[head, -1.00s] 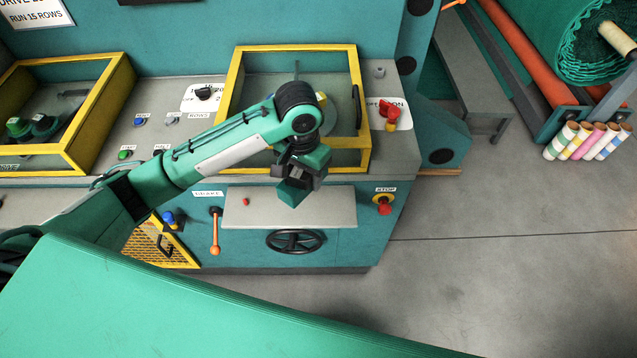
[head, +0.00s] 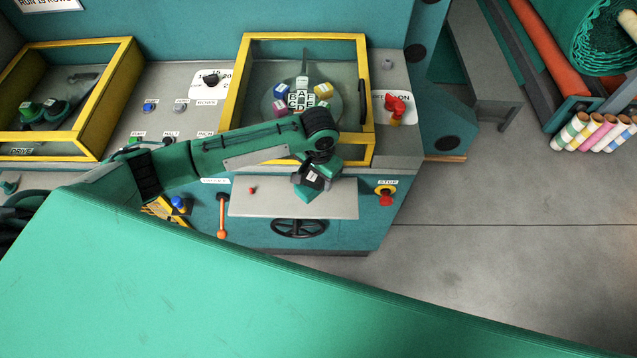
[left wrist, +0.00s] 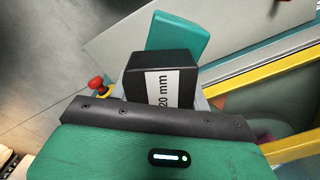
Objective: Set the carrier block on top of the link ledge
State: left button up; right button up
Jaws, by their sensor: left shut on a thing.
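My left gripper (head: 318,180) is shut on a dark block (head: 314,184) with a white label, and its teal fingers lie on either side of it. In the left wrist view the same block (left wrist: 146,88) reads "20 mm", with a teal fingertip (left wrist: 178,42) beyond it. I take this as the carrier block; no such name is readable. A flat grey ledge (head: 265,205) juts from the machine front below the gripper. I take it as the link ledge; no name is readable on it. The block appears above its back edge; the gap cannot be told. My right gripper is not in view.
A red button (head: 252,190) sits on the ledge and a black handwheel (head: 299,228) is below it. A red stop knob (head: 385,197) is to the right, an orange lever (head: 222,215) to the left. A yellow-framed window (head: 240,85) with several lettered blocks stands behind.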

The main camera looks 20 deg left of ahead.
pick_arm(q)
notch_tip(320, 180, down, 5)
jog(key=shift+r+p, duration=0.2)
jog(key=shift+p, duration=0.3)
jog(key=shift+f, duration=0.45)
jog(key=shift+f, duration=0.1)
jog(key=o, duration=1.1)
notch_tip(320, 180, up, 12)
jog(key=b, duration=0.2)
jog(key=shift+b, duration=0.4)
